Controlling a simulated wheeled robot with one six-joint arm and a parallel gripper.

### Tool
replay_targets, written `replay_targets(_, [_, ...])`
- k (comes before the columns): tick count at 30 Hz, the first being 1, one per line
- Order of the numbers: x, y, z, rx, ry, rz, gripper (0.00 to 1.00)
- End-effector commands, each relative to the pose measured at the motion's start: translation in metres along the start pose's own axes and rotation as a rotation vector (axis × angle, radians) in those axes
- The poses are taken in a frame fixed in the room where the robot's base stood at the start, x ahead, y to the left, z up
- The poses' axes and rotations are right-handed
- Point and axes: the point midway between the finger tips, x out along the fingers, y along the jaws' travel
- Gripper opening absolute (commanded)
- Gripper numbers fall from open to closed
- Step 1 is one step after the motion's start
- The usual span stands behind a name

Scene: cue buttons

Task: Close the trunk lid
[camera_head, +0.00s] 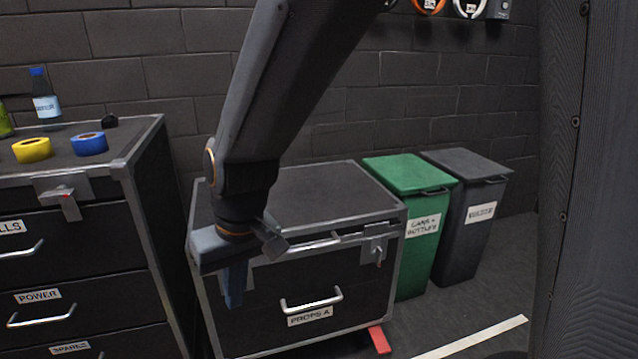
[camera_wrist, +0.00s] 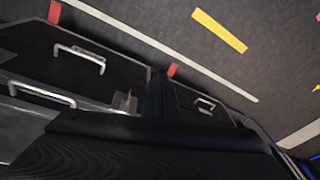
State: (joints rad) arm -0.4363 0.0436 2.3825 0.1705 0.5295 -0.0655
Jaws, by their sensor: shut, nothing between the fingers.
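The trunk (camera_head: 345,312), a black box with metal edges labelled PROPS A, stands on the floor in the middle of the head view. Its dark lid (camera_head: 325,190) lies down over the box. A narrow dark line shows under its front edge, and I cannot tell whether it is fully seated. A metal latch (camera_head: 376,250) is at the front right. My gripper (camera_head: 234,290) is shut and empty, pointing down at the trunk's front left. My arm hides part of the lid and front. The shut fingers also show in the wrist view (camera_wrist: 161,95).
A drawer cabinet (camera_head: 85,250) stands at the left, with yellow tape (camera_head: 32,150), blue tape (camera_head: 89,144) and a bottle (camera_head: 45,100) on top. A green bin (camera_head: 405,240) and a grey bin (camera_head: 470,225) stand right of the trunk. Floor shows at the lower right.

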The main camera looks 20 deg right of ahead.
Motion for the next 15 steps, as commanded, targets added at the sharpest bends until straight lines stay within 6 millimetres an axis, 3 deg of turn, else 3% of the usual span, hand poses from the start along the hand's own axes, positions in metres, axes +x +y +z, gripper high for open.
replay_targets(1, [-0.014, 0.005, -0.007, 0.015, 0.007, 0.005, 0.0])
replay_targets(15, [-0.074, 0.072, -0.068, 0.126, 0.094, 0.057, 0.0])
